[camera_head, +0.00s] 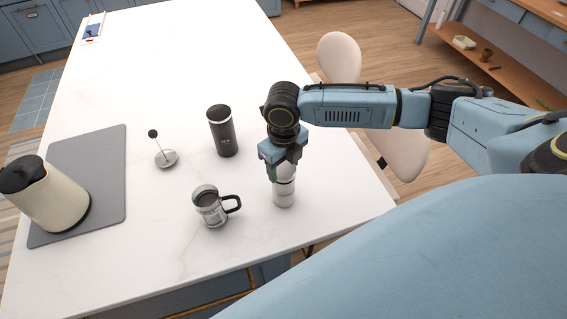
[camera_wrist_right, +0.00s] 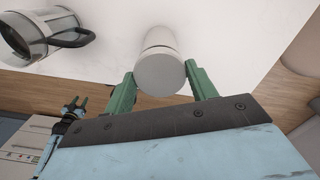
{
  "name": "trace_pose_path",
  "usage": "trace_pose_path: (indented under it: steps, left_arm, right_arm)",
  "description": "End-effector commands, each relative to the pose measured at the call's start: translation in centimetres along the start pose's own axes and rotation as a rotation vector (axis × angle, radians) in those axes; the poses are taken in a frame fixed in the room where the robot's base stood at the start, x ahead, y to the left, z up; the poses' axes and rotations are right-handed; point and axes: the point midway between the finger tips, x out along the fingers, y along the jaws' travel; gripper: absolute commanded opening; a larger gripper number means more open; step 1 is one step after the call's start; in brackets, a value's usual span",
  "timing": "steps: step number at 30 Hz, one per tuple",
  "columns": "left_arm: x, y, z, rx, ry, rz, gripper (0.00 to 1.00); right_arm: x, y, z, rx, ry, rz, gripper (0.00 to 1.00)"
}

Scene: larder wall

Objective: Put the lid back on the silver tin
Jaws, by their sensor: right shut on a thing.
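The silver tin (camera_head: 285,198) stands upright near the right edge of the white table. My right gripper (camera_head: 284,172) points down over it, shut on the round lid, whose pale disc (camera_wrist_right: 160,74) sits between the green fingers in the right wrist view. The lid is in line with the tin's top; I cannot tell whether it rests on the tin or is just above it. The fingers hide part of the join. My left gripper (camera_wrist_right: 74,106) shows small at the left of the wrist view, its fingers apart and empty.
A glass mug with a dark handle (camera_head: 208,208) stands close left of the tin. A black tumbler (camera_head: 222,135) and a plunger (camera_head: 165,158) stand behind it. A cream jug (camera_head: 50,197) is on a grey mat (camera_head: 98,160). A chair (camera_head: 340,57) is at the right edge. The far table is mostly clear.

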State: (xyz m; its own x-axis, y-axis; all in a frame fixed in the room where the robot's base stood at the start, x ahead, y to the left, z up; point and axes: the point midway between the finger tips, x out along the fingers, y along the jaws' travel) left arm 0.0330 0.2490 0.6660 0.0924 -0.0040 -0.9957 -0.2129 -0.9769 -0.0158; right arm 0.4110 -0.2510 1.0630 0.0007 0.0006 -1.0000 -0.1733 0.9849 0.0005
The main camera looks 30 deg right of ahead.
Motion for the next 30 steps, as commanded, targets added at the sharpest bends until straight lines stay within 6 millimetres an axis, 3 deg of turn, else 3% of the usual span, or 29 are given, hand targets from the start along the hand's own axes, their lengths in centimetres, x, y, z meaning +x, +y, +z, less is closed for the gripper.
trace_pose_path:
  steps: [30]
  left_arm:
    - [-0.68, -0.04, -0.02, 0.000, -0.001, 0.000, 0.43]
  right_arm:
    - [0.65, 0.03, 0.03, -0.001, -0.001, 0.000, 0.35]
